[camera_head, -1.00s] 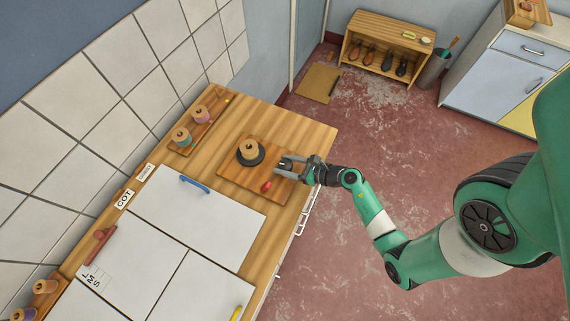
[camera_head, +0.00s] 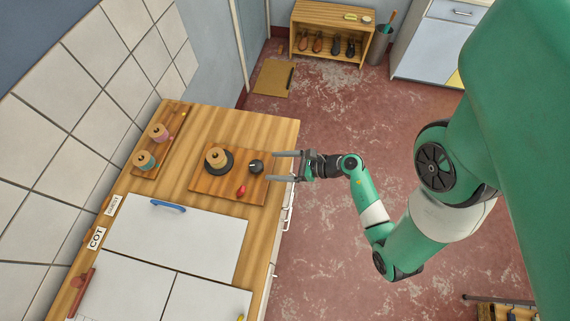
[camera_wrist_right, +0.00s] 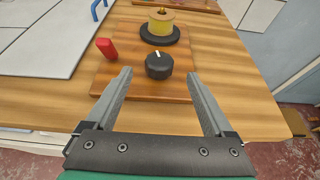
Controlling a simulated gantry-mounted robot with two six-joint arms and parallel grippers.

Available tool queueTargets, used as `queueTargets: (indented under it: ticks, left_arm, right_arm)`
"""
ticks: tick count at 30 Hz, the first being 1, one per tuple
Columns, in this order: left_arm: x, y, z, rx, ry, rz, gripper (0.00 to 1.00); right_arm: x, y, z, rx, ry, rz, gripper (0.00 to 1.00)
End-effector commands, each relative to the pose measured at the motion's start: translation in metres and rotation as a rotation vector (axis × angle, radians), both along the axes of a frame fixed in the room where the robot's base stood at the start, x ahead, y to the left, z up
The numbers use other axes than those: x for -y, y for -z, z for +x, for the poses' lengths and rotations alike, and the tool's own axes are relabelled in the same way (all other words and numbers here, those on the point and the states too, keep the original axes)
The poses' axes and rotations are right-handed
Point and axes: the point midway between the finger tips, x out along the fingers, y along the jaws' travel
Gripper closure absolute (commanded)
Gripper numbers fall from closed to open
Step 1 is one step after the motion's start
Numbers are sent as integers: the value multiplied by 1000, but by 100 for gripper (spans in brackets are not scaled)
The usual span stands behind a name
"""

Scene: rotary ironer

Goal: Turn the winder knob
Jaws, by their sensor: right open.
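The winder knob (camera_head: 256,166) is a black round knob with a white pointer mark, on a wooden board (camera_head: 212,183) on the counter. In the right wrist view the knob (camera_wrist_right: 159,65) stands ahead of the open fingers, its mark pointing away and slightly left. My right gripper (camera_head: 285,167) is open and empty, just to the right of the knob and apart from it. In the right wrist view my right gripper (camera_wrist_right: 162,92) has a finger to each side, short of the knob. A spool (camera_head: 216,157) sits on a black disc behind the knob. My left gripper is not in view.
A red piece (camera_head: 241,191) lies on the board near the knob. A small rack with spools (camera_head: 146,160) stands by the tiled wall. White panels (camera_head: 180,235) with a blue handle cover the counter's near part. Open floor (camera_head: 320,230) lies right of the counter.

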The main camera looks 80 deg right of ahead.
Motion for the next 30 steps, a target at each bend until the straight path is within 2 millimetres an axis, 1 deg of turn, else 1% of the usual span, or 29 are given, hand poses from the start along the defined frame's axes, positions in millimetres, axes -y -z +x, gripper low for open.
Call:
queueTargets:
  ticks: [1,3,6,9,28,30]
  left_arm:
    - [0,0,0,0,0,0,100]
    - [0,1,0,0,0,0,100]
    - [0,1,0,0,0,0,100]
    - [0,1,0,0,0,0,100]
    - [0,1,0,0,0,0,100]
    - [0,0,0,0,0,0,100]
  right_arm:
    - [0,-3,-9,0,9,1,13]
    - [-1,-7,-18,1,8,0,13]
    - [-3,-11,-27,1,4,0,13]
    - [-4,-13,-32,1,2,0,13]
    - [-5,-14,-33,0,-2,0,13]
    - [-10,-16,-31,0,-22,0,13]
